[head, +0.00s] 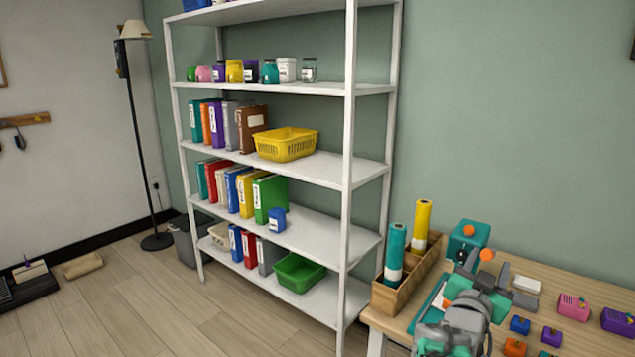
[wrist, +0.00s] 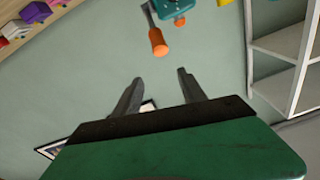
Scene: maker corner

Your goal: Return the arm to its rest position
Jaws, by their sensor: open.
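My gripper (wrist: 158,88) shows in the wrist view with its two grey fingers spread apart and nothing between them. Behind the fingers is the green wall. In the head view my arm is folded at the bottom right, in front of the wooden workbench (head: 570,285), and hides part of its top. The fingers are hard to make out there.
A teal box (head: 468,240) with an orange knob and a wooden holder (head: 408,280) with teal and yellow rolls stand on the bench. Small coloured blocks lie at its right. A white shelf unit (head: 347,180) with binders, jars and baskets stands left.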

